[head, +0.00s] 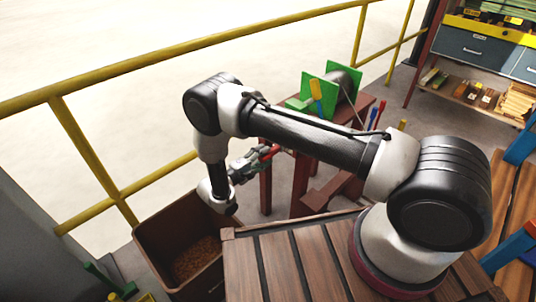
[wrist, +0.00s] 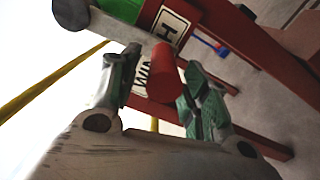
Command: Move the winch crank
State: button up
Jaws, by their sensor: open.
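The winch (head: 311,94) has green side plates and a dark drum and stands on a dark red frame (head: 300,180) beyond my arm. Its crank shows in the wrist view as a pale flat arm (wrist: 112,27) with a dark round hub at the upper left and a red cylindrical handle (wrist: 166,72) at the other end. My gripper (wrist: 160,80) is open, with one green-padded finger on each side of the red handle. I cannot tell whether either finger touches it. In the head view my gripper (head: 258,160) is beside the frame, and the handle is small and partly hidden.
A brown bin (head: 155,240) with brown granular contents stands below my gripper. Yellow railings (head: 150,62) run behind it. A slatted wooden surface (head: 290,268) lies below my arm. Drawers and shelves (head: 475,50) stand at the upper right.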

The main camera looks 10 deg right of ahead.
jog(key=v, duration=0.9)
jog(key=shift+s+a, duration=0.15)
jog(key=shift+s, duration=0.1)
